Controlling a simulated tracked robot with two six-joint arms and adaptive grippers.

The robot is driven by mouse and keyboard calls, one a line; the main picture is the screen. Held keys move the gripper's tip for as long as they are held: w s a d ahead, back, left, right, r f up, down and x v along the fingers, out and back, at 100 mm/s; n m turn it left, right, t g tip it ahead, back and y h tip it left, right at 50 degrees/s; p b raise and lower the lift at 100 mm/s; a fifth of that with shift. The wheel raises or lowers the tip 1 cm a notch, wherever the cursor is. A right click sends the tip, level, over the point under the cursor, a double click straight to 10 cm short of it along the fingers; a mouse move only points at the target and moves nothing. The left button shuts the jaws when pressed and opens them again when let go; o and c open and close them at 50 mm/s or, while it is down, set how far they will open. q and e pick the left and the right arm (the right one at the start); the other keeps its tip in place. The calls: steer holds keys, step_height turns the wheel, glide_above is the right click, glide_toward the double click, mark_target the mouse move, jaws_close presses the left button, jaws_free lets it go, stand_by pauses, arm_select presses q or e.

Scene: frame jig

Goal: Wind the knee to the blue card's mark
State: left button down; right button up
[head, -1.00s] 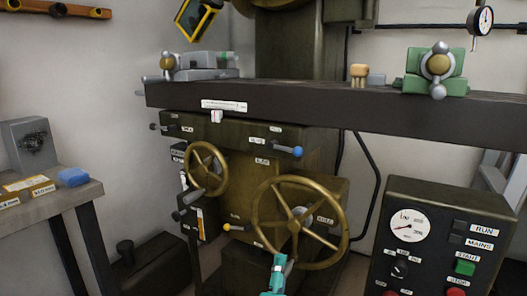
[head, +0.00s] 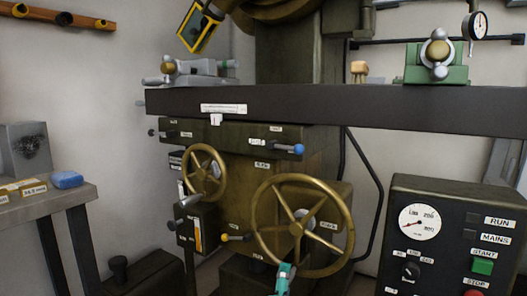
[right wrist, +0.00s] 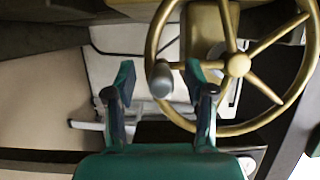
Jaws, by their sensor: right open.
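The large brass handwheel (head: 345,220) with its spokes is on the front of the dark green knee (head: 240,165). My right gripper (head: 286,268) is just below that handle, mostly cut off by the lower edge. In the right wrist view the gripper (right wrist: 160,79) is open, with the handle knob (right wrist: 160,88) showing between its fingertips; I cannot tell whether they touch it. An orange and white strip (head: 198,236) is on the knee's left side. I cannot make out a blue card. My left gripper is not in view.
A smaller brass handwheel (head: 221,178) sits up left. The long dark table (head: 330,108) spans above. A control box (head: 455,205) stands right, a bench (head: 75,198) left.

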stand_by(0.4)
steer(key=shift+b, duration=0.3)
steer(key=shift+r, duration=0.1)
jaws_close()
stand_by(0.5)
